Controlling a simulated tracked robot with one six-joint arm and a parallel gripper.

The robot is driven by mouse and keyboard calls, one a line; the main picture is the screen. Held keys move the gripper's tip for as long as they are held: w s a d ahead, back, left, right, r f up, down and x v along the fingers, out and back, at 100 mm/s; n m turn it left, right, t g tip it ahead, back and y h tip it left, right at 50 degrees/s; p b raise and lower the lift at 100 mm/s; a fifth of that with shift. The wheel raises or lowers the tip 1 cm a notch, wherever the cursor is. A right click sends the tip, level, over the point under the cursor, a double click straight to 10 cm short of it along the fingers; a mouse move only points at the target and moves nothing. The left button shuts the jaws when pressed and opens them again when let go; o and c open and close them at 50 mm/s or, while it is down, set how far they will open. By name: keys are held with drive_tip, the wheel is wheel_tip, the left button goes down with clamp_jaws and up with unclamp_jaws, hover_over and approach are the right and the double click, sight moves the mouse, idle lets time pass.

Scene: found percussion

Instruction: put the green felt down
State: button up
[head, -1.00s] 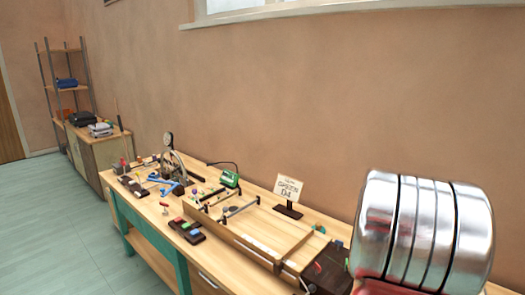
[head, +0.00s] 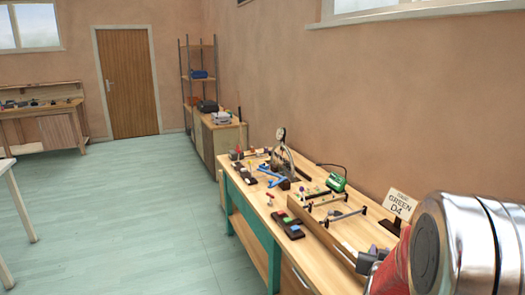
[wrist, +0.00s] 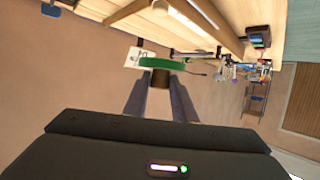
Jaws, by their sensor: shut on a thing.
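In the wrist view my gripper (wrist: 160,88) is shut on the green felt (wrist: 163,62), a curved green band with a short brown part below it. The felt is between the fingertips, and the wall and bench are behind it. I cannot tell its exact distance from the bench. A sign reading "GREEN D4" (head: 399,205) stands at the back of the workbench (head: 357,228) in the head view. In the head view my silver arm fills the lower right, and the felt cannot be made out there.
A dark holder with coloured pieces (head: 289,226) lies at the bench's front edge. A wooden frame (head: 335,243), a green device (head: 337,184) and a gauge stand (head: 283,150) are on the bench. Open floor (head: 150,215) lies to the left, with a white table (head: 15,195) at the edge.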

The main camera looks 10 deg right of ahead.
drive_tip(key=w+a+n+t+y, duration=0.1)
drive_tip(key=w+a+n+y, duration=0.1)
drive_tip(key=a, duration=0.9)
drive_tip(key=w+a+f+n+y, duration=0.1)
drive_tip(key=w+a+n+y, duration=0.1)
drive_tip(key=a, duration=0.9)
drive_tip(key=w+a+n+t+y, duration=0.1)
drive_tip(key=w+a+n+y, duration=0.2)
drive_tip(key=a, duration=0.7)
drive_tip(key=shift+w+a+f+t+y, duration=0.3)
drive_tip(key=shift+w+a+y, duration=0.1)
drive_tip(key=shift+y, duration=0.2)
drive_tip(key=s+f, duration=0.5)
drive_tip(key=f, duration=0.1)
drive_tip(key=shift+f, duration=0.1)
